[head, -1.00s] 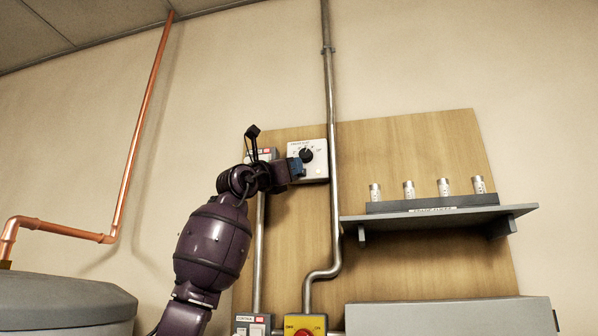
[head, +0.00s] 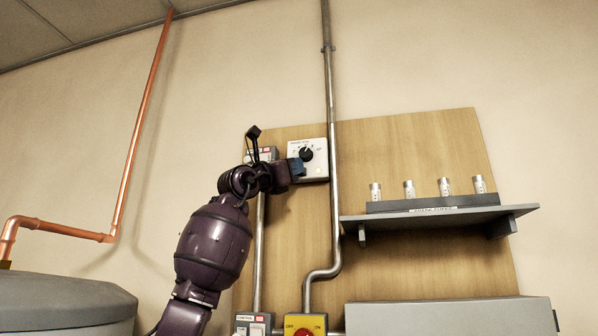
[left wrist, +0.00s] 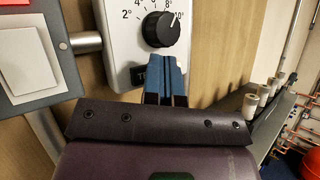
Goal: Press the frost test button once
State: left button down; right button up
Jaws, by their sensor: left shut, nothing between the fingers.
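A white frost thermostat box (head: 320,172) with a black dial (head: 306,154) is fixed to the wooden board. In the left wrist view the dial (left wrist: 160,29) has a degree scale around it, and its white mark points close to 10°. Below the dial a dark label (left wrist: 138,75) is partly covered by my fingers. I cannot make out the test button; that part of the box is hidden behind the fingers. My left gripper (head: 297,167) is shut and empty, its blue fingertips (left wrist: 165,62) at the box just below the dial. Whether they touch it is unclear. My right gripper is not in view.
A grey switch plate (left wrist: 30,50) is left of the box. A steel pipe (head: 333,120) runs close along the box's right side. A shelf (head: 440,217) with several metal cylinders is further right. A yellow switch box (head: 305,325) and grey cabinet (head: 450,315) are below.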

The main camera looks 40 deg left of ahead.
pick_arm(q)
jog(key=shift+w+a, duration=0.1)
dwell(0.6)
jog(key=shift+s+d+b, duration=0.4)
jog(key=shift+s+b, duration=0.05)
jog(key=shift+s, duration=0.25)
jog(key=s+d+b, duration=0.1)
jog(key=s, duration=0.1)
jog(key=s+d+b, duration=0.1)
jog(key=s, duration=0.1)
jog(key=shift+s+d, duration=0.2)
dwell(1.0)
